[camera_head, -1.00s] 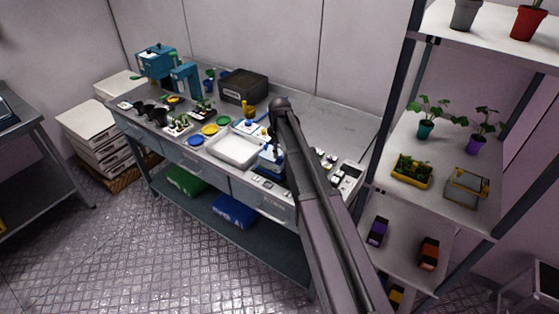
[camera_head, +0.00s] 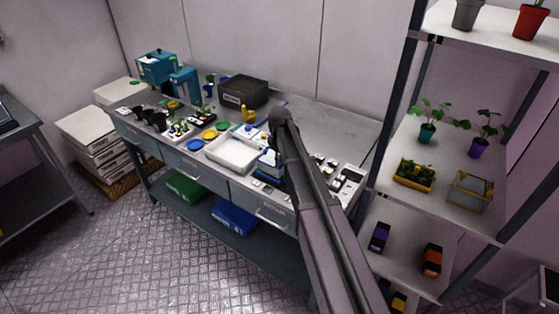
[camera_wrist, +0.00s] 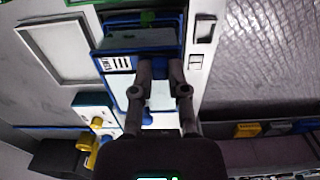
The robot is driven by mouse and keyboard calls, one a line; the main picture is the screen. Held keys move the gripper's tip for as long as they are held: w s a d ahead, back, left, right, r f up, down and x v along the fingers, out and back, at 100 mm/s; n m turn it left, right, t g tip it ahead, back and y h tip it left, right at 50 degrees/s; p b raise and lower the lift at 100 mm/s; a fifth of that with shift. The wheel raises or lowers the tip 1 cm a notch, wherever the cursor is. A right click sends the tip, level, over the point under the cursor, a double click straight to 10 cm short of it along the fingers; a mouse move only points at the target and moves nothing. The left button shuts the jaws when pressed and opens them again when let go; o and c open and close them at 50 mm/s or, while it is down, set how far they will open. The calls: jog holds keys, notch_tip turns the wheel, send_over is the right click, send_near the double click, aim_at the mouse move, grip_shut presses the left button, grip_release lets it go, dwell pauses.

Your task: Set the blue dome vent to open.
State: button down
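The blue dome (camera_head: 268,164) is a blue box with a pale, clear-looking top, on the workbench just right of the white tray. My arm partly covers it. In the wrist view the blue dome (camera_wrist: 140,40) is at the top middle, with a small label on its near side and a green part at its far edge. My gripper (camera_wrist: 160,65) has its two fingers apart, with the tips at the dome's near right part. Nothing is clearly held, and I cannot tell whether the tips touch it. The vent and its setting are not clear.
The white tray (camera_head: 211,151) lies left of the dome. A yellow bottle (camera_head: 249,115) and a dark box (camera_head: 243,91) stand behind. A white device (camera_head: 350,177) is to the right. A shelf rack with potted plants (camera_head: 427,131) stands right of the bench. Open floor lies in front.

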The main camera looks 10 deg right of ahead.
jog(key=shift+w+d, duration=1.4)
jog(key=c, duration=0.6)
grip_release()
jog(key=shift+c, duration=0.2)
jog(key=shift+s+a, duration=0.15)
